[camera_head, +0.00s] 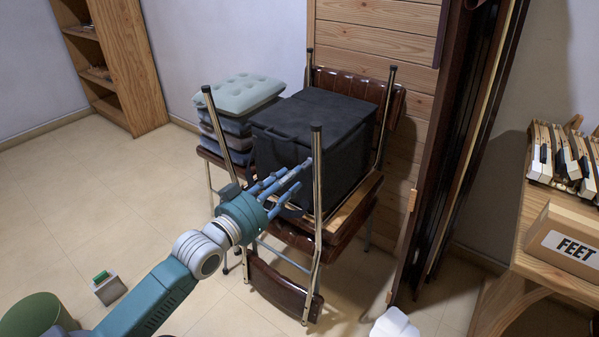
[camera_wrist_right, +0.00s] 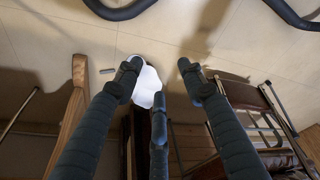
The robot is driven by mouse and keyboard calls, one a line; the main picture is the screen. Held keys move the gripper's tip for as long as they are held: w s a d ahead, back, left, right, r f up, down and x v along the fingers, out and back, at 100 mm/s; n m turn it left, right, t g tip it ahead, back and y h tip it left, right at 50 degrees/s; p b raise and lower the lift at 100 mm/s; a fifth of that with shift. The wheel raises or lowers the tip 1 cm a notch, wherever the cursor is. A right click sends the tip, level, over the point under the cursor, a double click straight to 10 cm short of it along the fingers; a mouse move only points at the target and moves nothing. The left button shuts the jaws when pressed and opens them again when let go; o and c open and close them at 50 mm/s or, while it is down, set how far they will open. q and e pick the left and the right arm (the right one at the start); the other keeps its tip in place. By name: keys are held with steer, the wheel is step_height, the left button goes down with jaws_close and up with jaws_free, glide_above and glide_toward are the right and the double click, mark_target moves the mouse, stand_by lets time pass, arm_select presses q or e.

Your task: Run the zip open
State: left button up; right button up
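A black fabric box-shaped bag (camera_head: 335,125) sits on a brown chair, among the metal legs of an upturned chair. A dark strap or cord lies across its top left edge. I cannot make out the zip or its pull. My left gripper (camera_head: 305,170) reaches in from the left, with its blue fingers at the bag's front left side, close to a chair leg. Whether its fingertips touch the bag or hold anything is not clear. My right gripper (camera_wrist_right: 158,75) shows in the right wrist view with its fingers spread and nothing between them, above the floor.
The upturned chair's metal legs (camera_head: 317,200) stand close around the bag. Folded cushions (camera_head: 245,95) are stacked left of it. Dark tall panels (camera_head: 465,130) stand to the right. A wooden bench (camera_head: 540,262) holds piano keys and a box marked FEET (camera_head: 570,245). Floor at left is mostly clear.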

mark_target(307, 164)
arm_select(q)
steer(key=x, duration=0.4)
steer(key=shift+w+d+b, duration=0.2)
steer(key=shift+w+b, duration=0.1)
steer(key=shift+w, duration=0.05)
arm_select(e)
step_height(307, 164, up, 3)
arm_select(q)
jaws_close()
